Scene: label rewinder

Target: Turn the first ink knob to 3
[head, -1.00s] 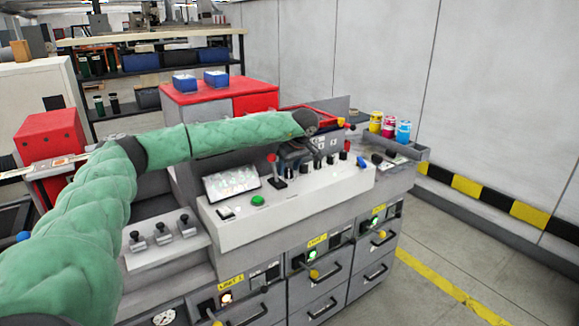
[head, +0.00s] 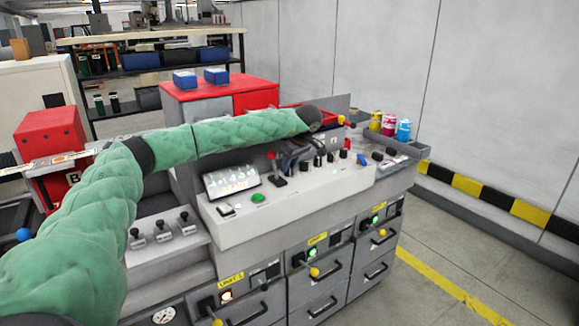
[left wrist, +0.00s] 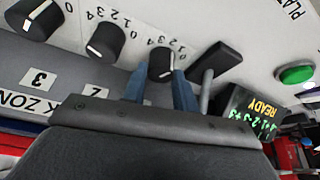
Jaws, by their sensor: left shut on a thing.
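The ink knobs stand in a row on the white sloped panel (head: 230,228). In the left wrist view, the end knob (left wrist: 163,64), closest to the lever, sits between the two blue fingers of my left gripper (left wrist: 160,88). The fingers are shut on this black knob, which has a white pointer line. Digits from 0 upward are printed around it; I cannot tell exactly which one the line points at. A second knob (left wrist: 105,42) and a third knob (left wrist: 38,18) are beside it, untouched. In the head view my left gripper (head: 300,158) is over the row, partly hidden. My right gripper is not in view.
A lever (head: 275,168) with a red top stands close beside my gripper. Beyond it are a green button (head: 258,198) and a lit screen (head: 232,181), reading READY in the wrist view. Ink bottles (head: 389,125) stand in a tray at the panel's far end.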

